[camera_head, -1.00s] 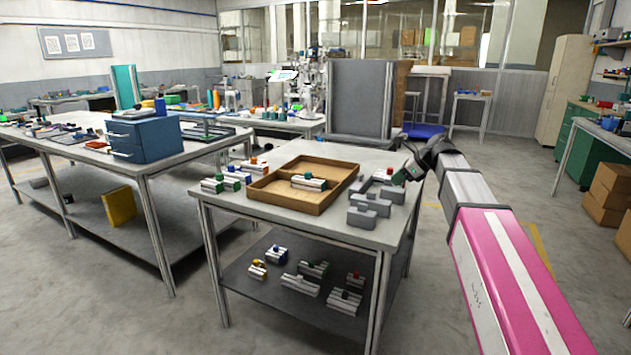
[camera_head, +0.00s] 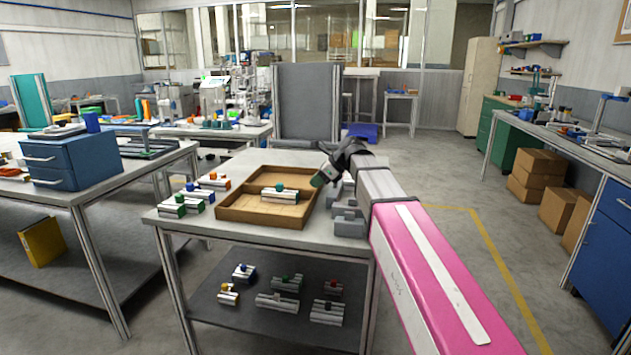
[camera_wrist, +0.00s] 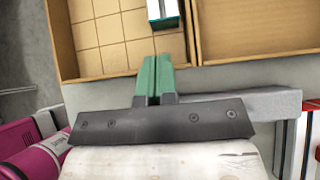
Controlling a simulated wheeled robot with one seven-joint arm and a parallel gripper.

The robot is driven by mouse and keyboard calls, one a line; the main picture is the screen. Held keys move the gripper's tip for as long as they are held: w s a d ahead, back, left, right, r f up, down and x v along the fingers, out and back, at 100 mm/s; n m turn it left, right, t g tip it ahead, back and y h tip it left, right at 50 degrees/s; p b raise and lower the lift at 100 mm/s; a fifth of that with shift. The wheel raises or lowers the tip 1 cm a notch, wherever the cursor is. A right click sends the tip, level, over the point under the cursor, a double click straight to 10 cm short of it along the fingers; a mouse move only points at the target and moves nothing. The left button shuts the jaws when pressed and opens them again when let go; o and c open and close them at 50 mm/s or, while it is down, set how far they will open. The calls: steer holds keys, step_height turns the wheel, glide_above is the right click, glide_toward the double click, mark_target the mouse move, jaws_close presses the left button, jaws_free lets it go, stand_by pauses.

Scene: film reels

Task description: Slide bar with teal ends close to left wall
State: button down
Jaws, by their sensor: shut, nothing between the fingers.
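A grey-white bar with teal ends (camera_head: 281,197) lies inside the wooden tray (camera_head: 250,218), with a green knob on top in the head view. In the wrist view the bar (camera_wrist: 163,14) is cut off by the top edge; a teal end shows, close to the tray's inner divider (camera_wrist: 191,35). My gripper (camera_head: 318,181) is at the right side of the tray, apart from the bar. Its green fingers (camera_wrist: 155,62) are together and empty in the wrist view, over the tray's near wall. The bar's far end is hidden there.
Several small bars with coloured knobs (camera_head: 188,202) stand left of the tray. Grey stepped blocks (camera_head: 347,222) stand at the tray's right, close to my arm. The tray's tiled floor (camera_wrist: 115,35) has bare room left of the bar. More parts lie on the lower shelf (camera_head: 270,315).

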mark_target(282, 186)
steer(key=x, duration=0.6)
steer(key=shift+a+f, duration=0.25)
steer(key=shift+f, duration=0.05)
steer(key=a, duration=0.3)
steer(key=w+a, duration=0.1)
steer(key=a, duration=0.5)
steer(key=shift+w+a, duration=0.2)
steer(key=shift+a, duration=0.15)
